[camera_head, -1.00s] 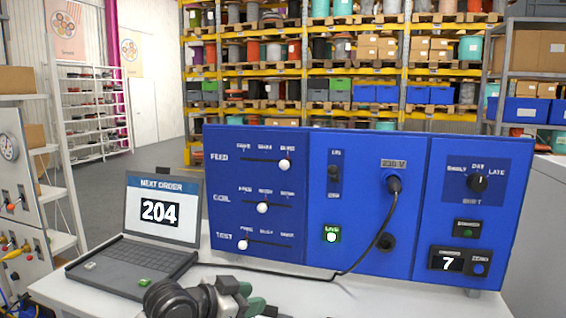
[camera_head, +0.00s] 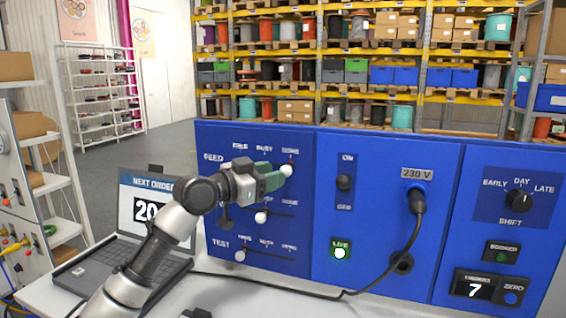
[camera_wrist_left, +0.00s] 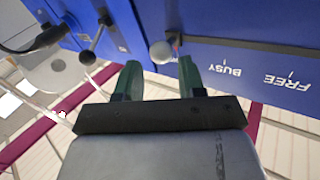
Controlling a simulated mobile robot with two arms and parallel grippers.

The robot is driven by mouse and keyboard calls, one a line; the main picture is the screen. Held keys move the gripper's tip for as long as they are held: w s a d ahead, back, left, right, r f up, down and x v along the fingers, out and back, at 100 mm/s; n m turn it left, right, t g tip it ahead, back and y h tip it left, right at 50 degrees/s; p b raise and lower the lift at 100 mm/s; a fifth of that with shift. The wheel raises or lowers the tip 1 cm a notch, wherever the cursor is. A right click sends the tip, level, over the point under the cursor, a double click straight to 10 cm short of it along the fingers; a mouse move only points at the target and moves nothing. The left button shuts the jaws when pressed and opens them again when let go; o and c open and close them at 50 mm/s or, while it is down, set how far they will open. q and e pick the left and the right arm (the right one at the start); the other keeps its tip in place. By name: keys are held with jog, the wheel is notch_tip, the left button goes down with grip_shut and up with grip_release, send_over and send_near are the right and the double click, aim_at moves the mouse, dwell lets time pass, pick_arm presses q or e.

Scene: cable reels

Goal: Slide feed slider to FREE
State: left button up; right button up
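The feed slider is the top one on the blue panel's left section, with a white ball knob (camera_head: 286,171) at the right end of its slot. The FREE label (camera_head: 240,146) is at the slot's left end. In the wrist view, turned over, the knob (camera_wrist_left: 162,53) lies at the fingertips, between their lines, and FREE (camera_wrist_left: 288,82) is at right. My left gripper (camera_head: 277,175) is open at the knob; its green fingers (camera_wrist_left: 160,68) stand apart with a gap around it. Contact cannot be told. The arm hides part of the slot.
Two more sliders sit below, with knobs in the middle (camera_head: 261,217) and at lower left (camera_head: 240,255). A laptop (camera_head: 150,205) stands on the table at left, partly behind my arm.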

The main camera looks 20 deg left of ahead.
aim_at(282, 168)
pick_arm(q)
jog(key=p+x, duration=0.1)
jog(key=x, duration=0.2)
jog(key=shift+w+d, duration=0.15)
jog(key=shift+w, duration=0.2)
jog(key=shift+c, duration=2.2)
jog(key=shift+f, duration=0.1)
grip_shut()
pick_arm(e)
jog(key=shift+w+r, duration=0.9)
jog(key=shift+w, duration=0.3)
